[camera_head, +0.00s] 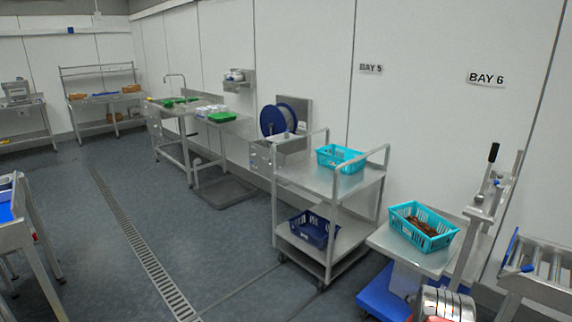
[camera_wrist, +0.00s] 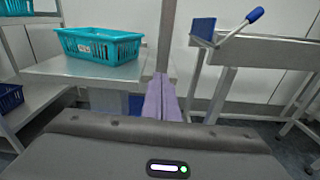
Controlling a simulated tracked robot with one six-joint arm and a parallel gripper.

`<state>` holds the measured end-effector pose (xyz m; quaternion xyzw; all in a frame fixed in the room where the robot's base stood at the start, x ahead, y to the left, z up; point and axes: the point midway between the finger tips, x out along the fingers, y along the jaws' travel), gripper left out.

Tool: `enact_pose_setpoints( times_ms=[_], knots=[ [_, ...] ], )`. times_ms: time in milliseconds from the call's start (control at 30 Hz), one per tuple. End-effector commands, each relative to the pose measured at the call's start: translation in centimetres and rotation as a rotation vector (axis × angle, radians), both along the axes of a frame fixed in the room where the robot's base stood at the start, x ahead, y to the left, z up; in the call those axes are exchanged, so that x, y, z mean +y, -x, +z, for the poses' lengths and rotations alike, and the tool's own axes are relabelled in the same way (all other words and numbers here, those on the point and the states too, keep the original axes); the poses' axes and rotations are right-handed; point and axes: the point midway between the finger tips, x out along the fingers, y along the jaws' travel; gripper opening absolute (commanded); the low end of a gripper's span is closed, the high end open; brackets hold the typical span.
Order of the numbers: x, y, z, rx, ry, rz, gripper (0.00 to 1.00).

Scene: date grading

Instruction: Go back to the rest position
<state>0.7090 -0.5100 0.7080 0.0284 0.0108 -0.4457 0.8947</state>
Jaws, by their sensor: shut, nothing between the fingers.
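My gripper (camera_wrist: 161,82) shows in the wrist view as two pale purple fingers pressed together, with nothing between them. They point forward in front of a metal post (camera_wrist: 167,35), to the right of a teal crate (camera_wrist: 100,47). In the wrist view the fingers look clear of the crate and the stand, though the exact gap to the post is hard to tell. In the head view the teal crate (camera_head: 409,233) sits on a metal-topped stand (camera_head: 385,240) and holds brown dates (camera_head: 424,226). The gripper fingers cannot be made out in the head view.
A trolley (camera_head: 352,185) stands left of the stand, with a second teal crate (camera_head: 340,167) on top and a dark blue crate (camera_head: 313,230) below. A roller conveyor (camera_head: 540,290) is at the far right. Open floor with a drain grate (camera_head: 150,262) lies to the left.

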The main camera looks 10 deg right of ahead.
Motion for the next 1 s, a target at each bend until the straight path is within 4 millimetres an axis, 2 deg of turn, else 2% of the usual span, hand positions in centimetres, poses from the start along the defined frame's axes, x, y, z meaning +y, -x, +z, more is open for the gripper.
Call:
enact_pose_setpoints(
  times_ms=[67,200,367,467,667,1000],
  knots=[
    [-0.5,1.6,-1.2,-0.005,-0.043,-0.055,0.0],
    [-1.1,6.1,-4.3,-0.004,-0.146,-0.2,0.0],
    [-1.7,11.0,-4.6,-0.041,-0.251,-0.382,0.0],
    [-1.5,13.5,-3.9,-0.076,-0.31,-0.489,0.0],
    [0.1,17.6,-0.8,-0.168,-0.42,-0.69,0.0],
    [5.3,22.5,5.1,-0.34,-0.591,-0.959,0.0]
  ],
)
